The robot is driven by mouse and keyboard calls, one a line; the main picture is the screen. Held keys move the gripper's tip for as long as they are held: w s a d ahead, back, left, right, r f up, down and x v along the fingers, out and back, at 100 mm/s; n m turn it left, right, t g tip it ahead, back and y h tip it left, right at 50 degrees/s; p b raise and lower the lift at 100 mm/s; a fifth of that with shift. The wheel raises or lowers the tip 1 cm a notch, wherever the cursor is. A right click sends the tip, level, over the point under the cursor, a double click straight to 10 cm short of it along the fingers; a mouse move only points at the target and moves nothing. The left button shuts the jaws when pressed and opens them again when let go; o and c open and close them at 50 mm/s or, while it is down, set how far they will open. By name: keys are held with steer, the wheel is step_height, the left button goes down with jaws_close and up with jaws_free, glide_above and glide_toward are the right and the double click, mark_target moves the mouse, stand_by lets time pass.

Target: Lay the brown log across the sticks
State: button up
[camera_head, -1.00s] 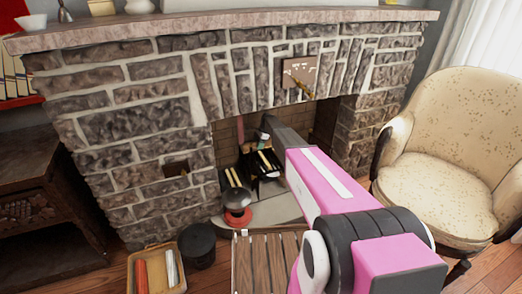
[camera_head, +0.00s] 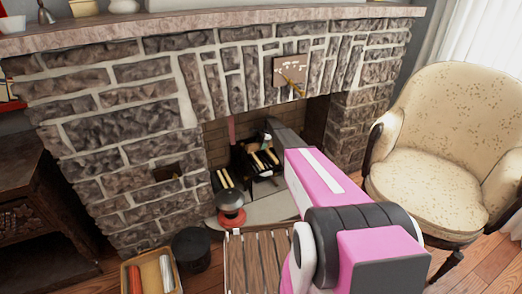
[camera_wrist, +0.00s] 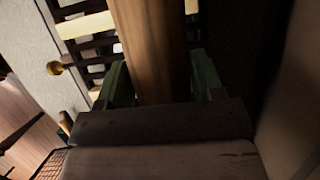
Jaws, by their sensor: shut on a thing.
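My gripper (camera_wrist: 160,82) is shut on the brown log (camera_wrist: 148,40), with one green finger on each side of it. The log stretches away from the fingers in the wrist view. Pale sticks (camera_wrist: 86,27) lie on a dark grate behind and to the left of the log; the log hides part of them. In the head view, the sticks (camera_head: 262,161) lie on the dark grate inside the fireplace opening. My pink arm reaches into that opening, and the gripper and log are not clear there. I cannot tell whether the log touches the sticks.
The stone fireplace (camera_head: 120,140) surrounds the opening closely. A red and black round object (camera_head: 231,207) stands on the hearth, with more pale sticks (camera_head: 224,178) behind it. A slatted wooden table (camera_head: 258,262), a dark pot (camera_head: 191,249) and an armchair (camera_head: 430,170) stand in front.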

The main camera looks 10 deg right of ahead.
steer(key=shift+f, duration=1.95)
steer(key=o, duration=1.1)
steer(key=shift+f, duration=0.15)
steer(key=v, duration=1.2)
steer(key=shift+s+a, duration=0.1)
steer(key=shift+s, duration=0.1)
steer(key=s+a+r+n+h, duration=0.1)
steer(key=s+r+n, duration=0.3)
steer(key=s, duration=1.5)
steer(key=s+a+r+n+t+h, duration=0.1)
steer(key=s+r+n, duration=0.4)
steer(key=s, duration=1.5)
steer(key=s+a+r+n+h, duration=0.2)
steer(key=s+r+n, duration=0.3)
steer(key=s, duration=1.4)
step_height(320, 180, up, 5)
steer(key=shift+s+f, duration=0.15)
steer(key=shift+f, duration=0.05)
